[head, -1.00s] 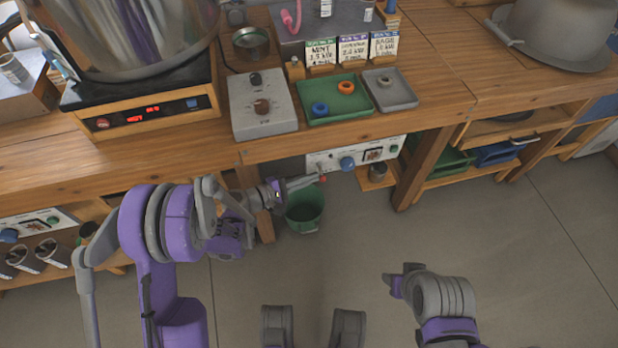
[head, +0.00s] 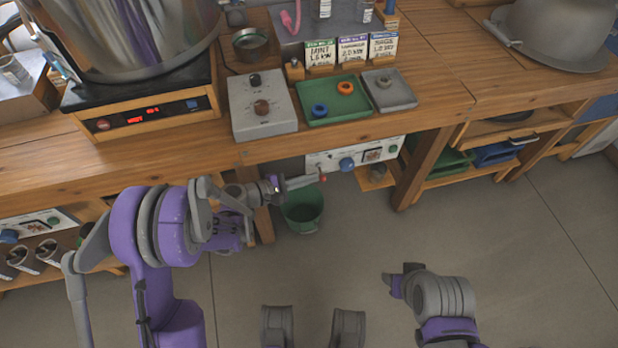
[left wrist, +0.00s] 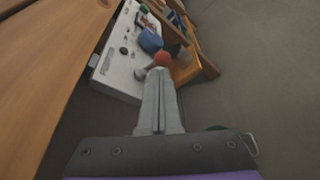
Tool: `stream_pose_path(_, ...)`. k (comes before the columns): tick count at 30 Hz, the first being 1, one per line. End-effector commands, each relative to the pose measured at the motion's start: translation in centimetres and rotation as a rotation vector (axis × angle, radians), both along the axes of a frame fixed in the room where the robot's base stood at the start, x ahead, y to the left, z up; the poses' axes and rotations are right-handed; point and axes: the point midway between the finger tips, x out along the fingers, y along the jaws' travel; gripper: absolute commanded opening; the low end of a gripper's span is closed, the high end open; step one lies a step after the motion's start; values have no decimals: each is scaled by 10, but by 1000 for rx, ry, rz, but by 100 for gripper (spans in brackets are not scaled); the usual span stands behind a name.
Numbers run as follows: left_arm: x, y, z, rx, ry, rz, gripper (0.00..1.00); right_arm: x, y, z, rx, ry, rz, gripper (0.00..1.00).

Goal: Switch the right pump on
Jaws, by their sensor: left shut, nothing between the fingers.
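The right pump (head: 320,160) is a white panel under the bench, with a blue knob (head: 347,164) and a green button (head: 393,149). A red ball tip (head: 323,177) shows in front of the panel. It also shows in the left wrist view (left wrist: 165,60), beside a small metal stub on the panel; whether they join is unclear. My left gripper (head: 312,180) is shut and empty, pointing at the red tip. In the left wrist view its fingertips (left wrist: 159,72) are right at the red tip; contact cannot be told.
A green bucket (head: 303,212) stands on the floor below my left gripper. The bench edge (head: 250,152) runs above it. A small wooden shelf (head: 377,184) with a metal cup sits under the panel. A bench leg (head: 425,168) is to the right. The floor in front is open.

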Motion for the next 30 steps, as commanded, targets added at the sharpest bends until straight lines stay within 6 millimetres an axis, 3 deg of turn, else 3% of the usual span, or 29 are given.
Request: stream_pose_path(30,-1,0,8,-73,226,-1,0,0,0,2,0,0,0,50)
